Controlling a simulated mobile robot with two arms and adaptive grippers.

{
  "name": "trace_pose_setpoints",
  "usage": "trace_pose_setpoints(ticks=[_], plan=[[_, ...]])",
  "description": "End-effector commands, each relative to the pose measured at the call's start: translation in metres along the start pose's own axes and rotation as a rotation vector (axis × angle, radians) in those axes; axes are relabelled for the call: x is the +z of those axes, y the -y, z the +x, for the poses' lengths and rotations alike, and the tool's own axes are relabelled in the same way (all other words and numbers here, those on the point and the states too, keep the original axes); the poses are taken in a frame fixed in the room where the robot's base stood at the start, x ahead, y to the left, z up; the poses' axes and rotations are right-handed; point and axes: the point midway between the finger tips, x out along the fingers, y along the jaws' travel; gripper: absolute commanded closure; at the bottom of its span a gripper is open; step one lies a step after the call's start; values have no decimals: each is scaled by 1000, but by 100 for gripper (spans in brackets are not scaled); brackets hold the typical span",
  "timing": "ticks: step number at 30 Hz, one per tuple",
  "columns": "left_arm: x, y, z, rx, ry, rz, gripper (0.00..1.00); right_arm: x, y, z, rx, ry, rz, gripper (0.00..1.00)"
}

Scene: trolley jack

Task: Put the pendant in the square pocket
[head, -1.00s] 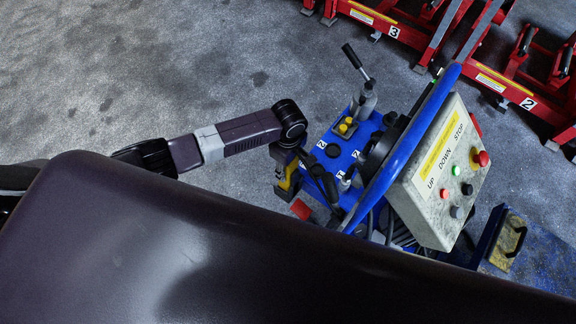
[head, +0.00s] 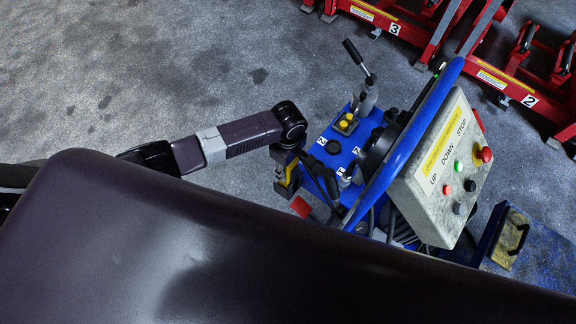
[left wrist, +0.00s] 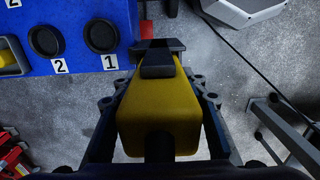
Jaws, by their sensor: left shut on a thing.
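The pendant (left wrist: 160,115) is a yellow body with a black part on top, filling the middle of the left wrist view. My left gripper (left wrist: 158,98) is shut on it, a finger along each side. In the head view the left gripper (head: 288,178) hangs at the near left edge of the blue panel (head: 333,160), and a sliver of yellow shows there. A dark square-rimmed shape (left wrist: 176,45) lies just beyond the pendant's far end, beside the blue panel; the pendant partly covers it. I cannot tell whether they touch or whether it is the square pocket.
Round black-rimmed holes labelled 1 (left wrist: 101,36) and 2 (left wrist: 46,41) are in the panel. A yellow-topped block (head: 346,123) and a lever (head: 356,60) stand on it. A control box (head: 440,175) and a blue bar are to the right. Red lifts (head: 400,28) stand behind.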

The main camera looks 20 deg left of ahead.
Motion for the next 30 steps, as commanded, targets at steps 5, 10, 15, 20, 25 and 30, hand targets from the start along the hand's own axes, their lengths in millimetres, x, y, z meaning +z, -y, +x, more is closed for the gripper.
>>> trace_pose_setpoints(ticks=[5, 10, 15, 20, 25, 30], plan=[[0, 0, 5, 1, 1, -1, 96, 0, 0, 3, 0, 0, 0, 100], [0, 0, 9, 1, 1, -1, 96, 0, 0, 5, 0, 0, 0, 100], [0, -1, 13, 2, 1, 0, 96, 1, 0, 8, 0, 0, 0, 100], [0, -1, 17, 2, 1, 0, 96, 1, 1, 10, 0, 0, 0, 100], [0, -1, 21, 2, 0, 0, 96, 1, 1, 12, -1, 0, 0, 100], [0, -1, 25, 2, 1, 0, 96, 1, 1, 14, -1, 0, 0, 100]])
